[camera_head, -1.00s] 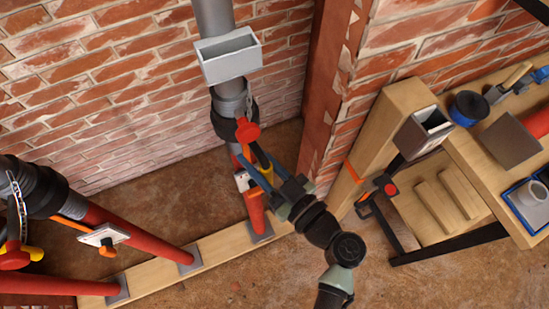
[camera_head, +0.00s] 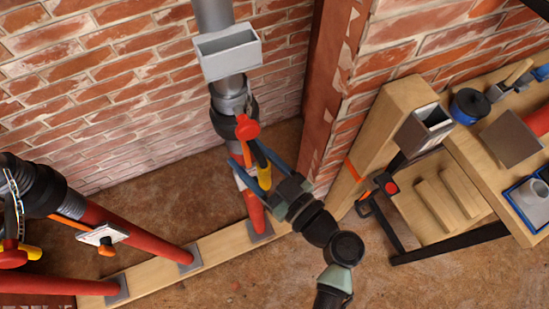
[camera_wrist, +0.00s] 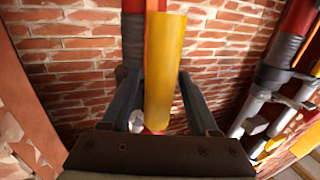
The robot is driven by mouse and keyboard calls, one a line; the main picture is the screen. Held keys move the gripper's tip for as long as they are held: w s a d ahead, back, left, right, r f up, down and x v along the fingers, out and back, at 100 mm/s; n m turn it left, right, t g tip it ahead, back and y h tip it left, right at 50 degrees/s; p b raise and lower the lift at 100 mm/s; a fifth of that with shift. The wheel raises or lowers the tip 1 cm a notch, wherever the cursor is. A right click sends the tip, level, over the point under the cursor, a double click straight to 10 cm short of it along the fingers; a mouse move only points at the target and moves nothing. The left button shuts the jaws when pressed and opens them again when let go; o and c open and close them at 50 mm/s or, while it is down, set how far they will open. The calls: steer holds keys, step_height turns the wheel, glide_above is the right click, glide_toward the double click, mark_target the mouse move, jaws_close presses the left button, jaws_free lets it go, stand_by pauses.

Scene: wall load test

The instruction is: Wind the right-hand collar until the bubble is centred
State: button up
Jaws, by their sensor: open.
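The right-hand prop has a dark collar (camera_head: 226,124) with a red knob (camera_head: 247,126) and a handle with a yellow grip (camera_head: 264,175). My gripper (camera_head: 247,153) is open, its two blue fingers on either side of the handle. In the wrist view the yellow grip (camera_wrist: 164,75) stands between the open fingers (camera_wrist: 160,82), with no clear contact on either side. A white fitting (camera_head: 239,182) on the right-hand prop is mostly hidden behind a finger. No bubble can be made out on it.
A brick pier (camera_head: 325,90) stands close to the right of my gripper. A left-hand prop (camera_head: 125,225) carries a white plate (camera_head: 103,235) and its own yellow handle (camera_head: 30,252). A timber sole plate (camera_head: 215,245) lies along the floor. A workbench (camera_head: 470,150) with tools is at right.

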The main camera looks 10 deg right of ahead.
steer(key=b+v, duration=0.3)
steer(key=v, duration=1)
